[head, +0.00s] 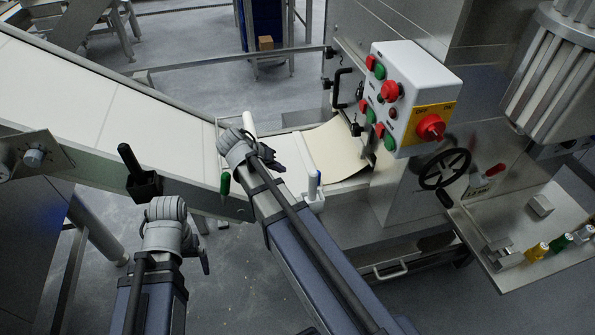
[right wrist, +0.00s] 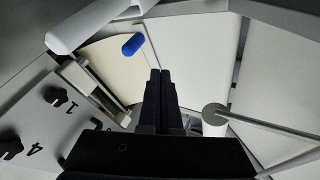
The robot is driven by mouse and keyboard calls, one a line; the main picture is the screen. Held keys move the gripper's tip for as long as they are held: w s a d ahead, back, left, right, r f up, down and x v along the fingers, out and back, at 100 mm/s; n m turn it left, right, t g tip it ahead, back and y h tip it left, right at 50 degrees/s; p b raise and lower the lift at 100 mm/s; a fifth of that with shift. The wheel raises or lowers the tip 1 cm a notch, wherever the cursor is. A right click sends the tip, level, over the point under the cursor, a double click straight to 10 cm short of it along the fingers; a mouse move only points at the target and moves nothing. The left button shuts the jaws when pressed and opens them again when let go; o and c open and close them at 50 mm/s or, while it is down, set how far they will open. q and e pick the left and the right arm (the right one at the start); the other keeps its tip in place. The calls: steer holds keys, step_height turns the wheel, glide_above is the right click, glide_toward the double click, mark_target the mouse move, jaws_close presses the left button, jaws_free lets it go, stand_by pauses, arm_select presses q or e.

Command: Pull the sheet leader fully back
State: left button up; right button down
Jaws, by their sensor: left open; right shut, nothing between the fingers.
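The sheet leader seems to be the cream sheet (head: 338,148), lying curved at the machine's inlet beside the control box. In the right wrist view a cream surface (right wrist: 105,66) shows beyond my fingers. A blue-tipped handle (head: 313,184) stands by its near edge, and a blue grip (right wrist: 132,44) shows over the cream surface. My right gripper (head: 272,160) is left of the sheet, above the conveyor end. Its fingers (right wrist: 160,88) are together and empty; contact with the sheet is not visible. My left gripper (head: 205,258) is open, low in front of the conveyor, partly hidden by its wrist.
A pale conveyor (head: 110,105) slopes in from the left. A white roller (head: 249,122) and green handle (head: 225,184) are near its end. The control box (head: 412,90), handwheel (head: 444,168) and metal side shelf (head: 520,225) are at right. Floor shows between my arms.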

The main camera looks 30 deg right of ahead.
steer(key=b+x, duration=0.7)
steer(key=x, duration=0.3)
steer(key=shift+a+f+b, duration=0.1)
steer(key=shift+a+b, duration=0.1)
steer(key=shift+b, duration=0.2)
steer(key=d, duration=0.1)
steer(key=s+d, duration=0.1)
steer(key=d, duration=0.1)
steer(key=shift+s+r, duration=0.25)
steer(key=shift+s+d, duration=0.15)
steer(key=shift+d, duration=0.3)
